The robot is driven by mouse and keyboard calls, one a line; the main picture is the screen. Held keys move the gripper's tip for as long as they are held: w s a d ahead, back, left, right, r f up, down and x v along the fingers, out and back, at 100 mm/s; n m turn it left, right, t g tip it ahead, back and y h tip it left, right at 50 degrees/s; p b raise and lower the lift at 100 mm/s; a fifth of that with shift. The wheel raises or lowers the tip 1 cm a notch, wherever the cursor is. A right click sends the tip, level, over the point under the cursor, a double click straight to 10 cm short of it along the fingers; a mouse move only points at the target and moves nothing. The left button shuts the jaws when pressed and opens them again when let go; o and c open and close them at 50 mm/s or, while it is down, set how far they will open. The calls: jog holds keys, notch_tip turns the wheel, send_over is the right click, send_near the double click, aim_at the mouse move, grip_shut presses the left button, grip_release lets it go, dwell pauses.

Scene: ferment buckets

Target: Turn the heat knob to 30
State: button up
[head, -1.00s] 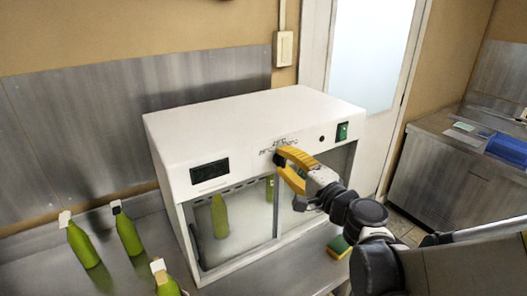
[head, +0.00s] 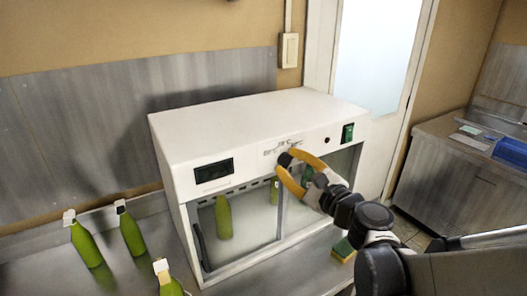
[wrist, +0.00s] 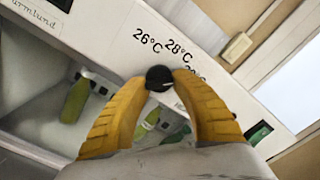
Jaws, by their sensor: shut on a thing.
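The white heated cabinet (head: 250,120) stands on the steel counter. Its round black heat knob (wrist: 158,78) is on the front panel, and also shows in the head view (head: 284,159). My gripper (wrist: 159,82) is shut on the knob, with one yellow finger on each side. In the wrist view, "26°C" and "28°C" are printed above the knob. A third label to the right is partly covered by the right finger and cannot be read fully. I cannot make out a pointer on the knob.
A dark display (head: 213,170) is left on the panel and a green switch (head: 347,133) right. Green bottles stand behind the glass (head: 223,217) and on the counter at left (head: 132,232). A sponge (head: 343,249) lies by the cabinet's right front.

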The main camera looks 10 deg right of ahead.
jog(key=shift+m, duration=0.3)
jog(key=o, duration=1.2)
jog(key=v, duration=1.2)
